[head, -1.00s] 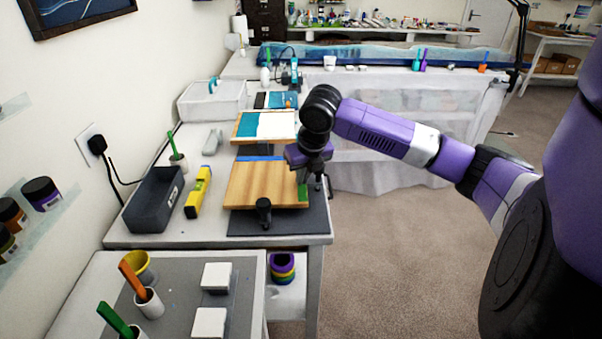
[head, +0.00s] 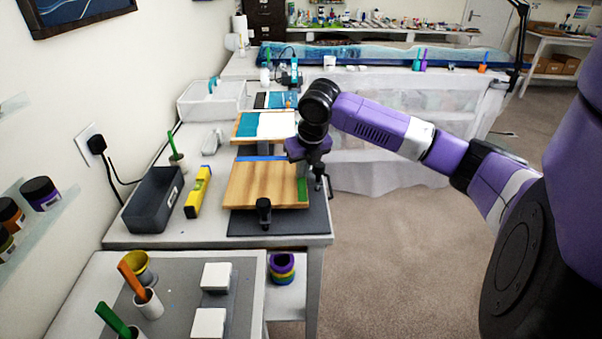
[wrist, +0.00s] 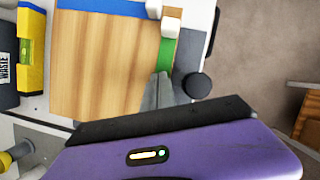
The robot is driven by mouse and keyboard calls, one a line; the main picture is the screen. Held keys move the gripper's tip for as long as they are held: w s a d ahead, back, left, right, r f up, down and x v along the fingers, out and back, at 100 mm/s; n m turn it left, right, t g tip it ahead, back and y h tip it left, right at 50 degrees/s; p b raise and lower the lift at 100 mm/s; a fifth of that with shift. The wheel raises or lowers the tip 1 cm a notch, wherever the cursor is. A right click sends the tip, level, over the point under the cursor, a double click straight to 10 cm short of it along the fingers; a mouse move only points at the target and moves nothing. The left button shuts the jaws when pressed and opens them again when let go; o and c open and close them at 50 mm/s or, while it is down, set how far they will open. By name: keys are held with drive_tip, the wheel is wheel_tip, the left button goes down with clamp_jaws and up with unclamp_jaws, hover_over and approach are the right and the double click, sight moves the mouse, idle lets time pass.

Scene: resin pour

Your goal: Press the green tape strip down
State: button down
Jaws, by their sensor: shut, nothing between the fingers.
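The green tape strip (head: 303,188) runs along the right edge of a wooden board (head: 258,184). In the wrist view the strip (wrist: 165,55) shows between a white block and my fingertips. My gripper (wrist: 160,92) is shut and empty, its fingertips over the strip's visible near end and hiding what lies beneath. I cannot tell whether they touch it. In the head view my gripper (head: 318,176) is at the board's right edge. A blue tape strip (head: 261,158) lies along the board's far edge.
The board lies on a dark mat (head: 245,223). A black clamp (head: 264,209) stands at its near edge; a dark round knob (wrist: 197,85) is right of my fingers. A yellow level (head: 198,192) and a dark bin (head: 154,199) stand left. Open floor lies right.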

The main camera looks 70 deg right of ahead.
drive_tip(key=shift+w+d+f, duration=0.1)
drive_tip(key=shift+w+d, duration=0.25)
drive_tip(key=shift+d, duration=0.45)
drive_tip(key=shift+d, duration=0.1)
drive_tip(key=shift+w+d, duration=0.4)
drive_tip(key=shift+d, duration=0.45)
drive_tip(key=shift+r, duration=0.2)
drive_tip(key=shift+r+p, duration=1.65)
drive_tip(key=shift+r, duration=0.8)
